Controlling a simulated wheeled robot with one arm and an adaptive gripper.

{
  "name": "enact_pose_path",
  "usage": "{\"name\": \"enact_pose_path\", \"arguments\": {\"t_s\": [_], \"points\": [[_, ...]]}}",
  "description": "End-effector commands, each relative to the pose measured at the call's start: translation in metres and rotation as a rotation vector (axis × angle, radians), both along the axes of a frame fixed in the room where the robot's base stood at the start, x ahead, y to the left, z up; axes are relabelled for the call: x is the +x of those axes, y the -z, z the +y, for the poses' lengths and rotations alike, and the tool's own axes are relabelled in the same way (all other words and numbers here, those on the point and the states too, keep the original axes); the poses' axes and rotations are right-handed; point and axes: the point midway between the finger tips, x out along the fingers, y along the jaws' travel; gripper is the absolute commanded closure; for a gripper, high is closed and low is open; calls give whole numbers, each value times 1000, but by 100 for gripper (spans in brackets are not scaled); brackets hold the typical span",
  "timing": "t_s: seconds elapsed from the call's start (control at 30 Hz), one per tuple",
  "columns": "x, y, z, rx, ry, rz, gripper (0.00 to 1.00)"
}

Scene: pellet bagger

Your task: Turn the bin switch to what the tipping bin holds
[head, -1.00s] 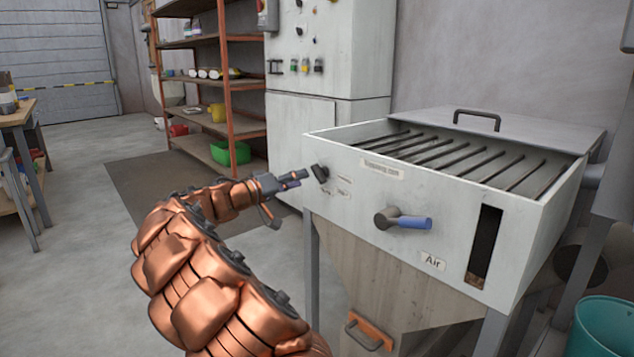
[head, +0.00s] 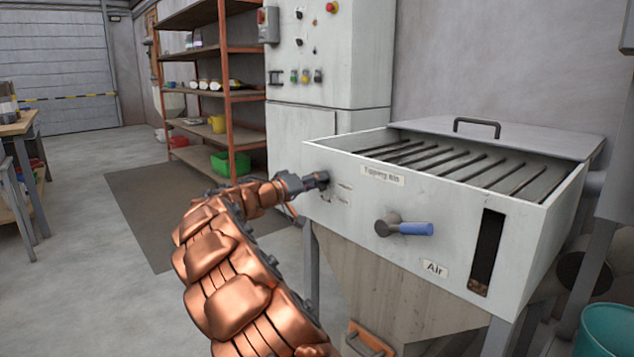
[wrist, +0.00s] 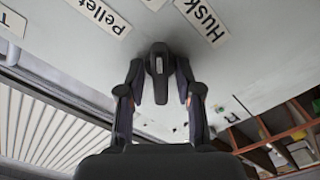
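The bin switch, a black knob (wrist: 158,72), sits on the pale front panel of the tipping bin (head: 350,200). In the wrist view, the fingers of my gripper (wrist: 160,88) stand on either side of it, with a narrow gap showing on each side. In the head view my gripper (head: 316,181) is at the panel's left end and mostly covers the switch. The sight slot (head: 487,245) is dark with some brown at its bottom; I cannot tell the material.
A blue-handled lever (head: 405,228) marked "Air" sticks out of the panel right of the switch. Dark bars (head: 465,165) cross the bin's open top. A grey control cabinet (head: 330,60) and a red-framed shelf (head: 228,90) stand behind.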

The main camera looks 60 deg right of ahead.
Motion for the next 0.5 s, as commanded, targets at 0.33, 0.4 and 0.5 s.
{"name": "enact_pose_path", "arguments": {"t_s": [0.33, 0.4, 0.5], "points": [[0, 0, 0, 0, 0, 0, 100], [0, 0, 0, 1, 0, 2, 100], [0, -1, 0, 3, 0, 13, 100]]}}
